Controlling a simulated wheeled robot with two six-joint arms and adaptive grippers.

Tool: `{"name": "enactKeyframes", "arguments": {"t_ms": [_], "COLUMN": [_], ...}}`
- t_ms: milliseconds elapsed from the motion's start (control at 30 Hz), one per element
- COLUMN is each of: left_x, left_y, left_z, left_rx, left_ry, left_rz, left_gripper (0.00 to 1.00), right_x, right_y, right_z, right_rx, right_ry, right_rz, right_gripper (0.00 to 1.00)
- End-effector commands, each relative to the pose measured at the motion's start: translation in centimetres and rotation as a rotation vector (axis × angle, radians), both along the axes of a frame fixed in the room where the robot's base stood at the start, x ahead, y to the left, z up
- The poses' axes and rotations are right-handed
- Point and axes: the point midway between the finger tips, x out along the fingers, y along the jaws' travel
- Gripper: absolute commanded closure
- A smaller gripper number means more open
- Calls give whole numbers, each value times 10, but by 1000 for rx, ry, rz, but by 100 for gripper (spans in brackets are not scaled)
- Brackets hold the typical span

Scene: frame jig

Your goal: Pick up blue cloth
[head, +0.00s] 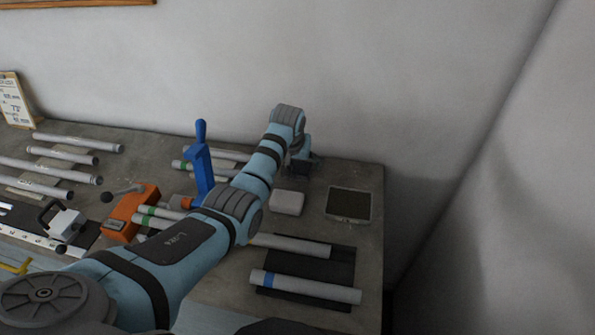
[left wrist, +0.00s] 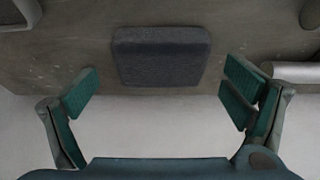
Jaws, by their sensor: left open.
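A dark blue-grey folded cloth (left wrist: 160,55) lies flat near the edge of the grey worktop, in the upper middle of the left wrist view. My left gripper (left wrist: 161,82) is open and empty, its two green-padded fingers spread wide on either side of the cloth and apart from it. In the head view my left arm reaches from the lower left to the back right of the bench, with the left gripper (head: 304,162) over the back edge. The cloth is hard to tell from the gripper there. My right gripper is not in view.
The worktop (head: 372,185) holds a white folded block (head: 287,202), a dark-topped tray (head: 349,204), and grey tubes (head: 305,286) on dark mats. A blue upright clamp (head: 202,165) and an orange block (head: 130,212) stand left of my arm. The wall is close behind.

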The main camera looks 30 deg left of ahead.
Motion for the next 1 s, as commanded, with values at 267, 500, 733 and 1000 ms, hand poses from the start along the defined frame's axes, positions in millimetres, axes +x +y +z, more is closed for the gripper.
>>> {"name": "enactKeyframes", "arguments": {"t_ms": [267,500,733,1000], "left_x": [7,7,7,7], "left_y": [2,2,2,2], "left_z": [-18,-18,-17,-10], "left_rx": [0,0,0,0], "left_ry": [-2,-1,-1,-1], "left_rz": [0,1,0,1], "left_gripper": [6,35,53,53], "right_x": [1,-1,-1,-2], "right_y": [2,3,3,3], "right_z": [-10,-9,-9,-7], "right_rx": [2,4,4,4], "right_ry": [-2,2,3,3], "right_rz": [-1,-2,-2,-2], "right_gripper": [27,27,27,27]}}
